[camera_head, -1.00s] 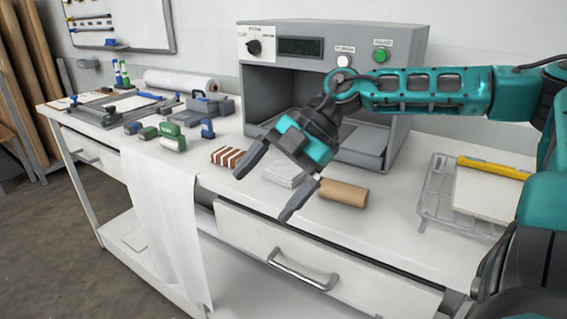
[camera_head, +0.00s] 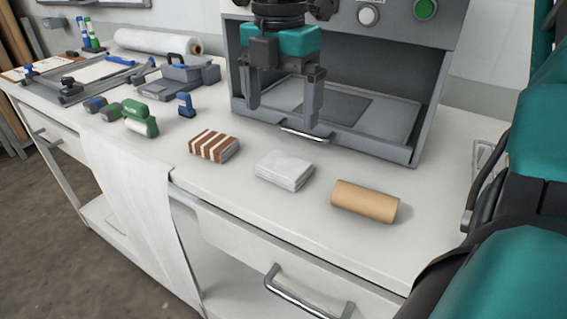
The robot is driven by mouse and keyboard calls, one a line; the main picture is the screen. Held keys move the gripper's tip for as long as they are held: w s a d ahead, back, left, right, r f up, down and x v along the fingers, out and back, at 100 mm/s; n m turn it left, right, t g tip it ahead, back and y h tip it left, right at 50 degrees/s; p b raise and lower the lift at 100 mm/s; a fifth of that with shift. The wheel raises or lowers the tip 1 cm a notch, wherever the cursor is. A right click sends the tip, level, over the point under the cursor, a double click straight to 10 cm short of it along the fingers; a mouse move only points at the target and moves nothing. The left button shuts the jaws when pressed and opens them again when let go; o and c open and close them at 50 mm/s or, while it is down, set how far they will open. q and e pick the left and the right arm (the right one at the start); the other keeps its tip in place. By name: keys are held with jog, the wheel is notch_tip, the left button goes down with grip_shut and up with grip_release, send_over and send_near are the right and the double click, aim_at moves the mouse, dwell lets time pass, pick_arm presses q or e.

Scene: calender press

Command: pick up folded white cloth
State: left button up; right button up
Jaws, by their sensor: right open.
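The folded white cloth (camera_head: 284,170) lies flat on the white worktop near its front edge. It sits between a brown-and-white striped folded cloth and a tan roll. My right gripper (camera_head: 284,118) points down, open and empty. It hangs above and behind the cloth, in front of the press opening, with its fingers apart and clear of the cloth. My left gripper does not show.
The striped cloth (camera_head: 214,146) is left of the white one, the tan roll (camera_head: 365,201) right of it. The grey press (camera_head: 432,88) stands behind with its tray. Small green and blue items (camera_head: 140,119) and a hanging white sheet (camera_head: 135,195) are at left.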

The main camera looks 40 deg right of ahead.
send_over(279, 168)
jog(key=f, duration=0.6)
jog(key=shift+d, duration=0.2)
jog(key=f, duration=0.5)
jog(key=shift+a+f+b, duration=0.1)
jog(key=shift+a+b, duration=0.15)
jog(key=shift+b, duration=0.05)
jog(key=c, duration=0.8)
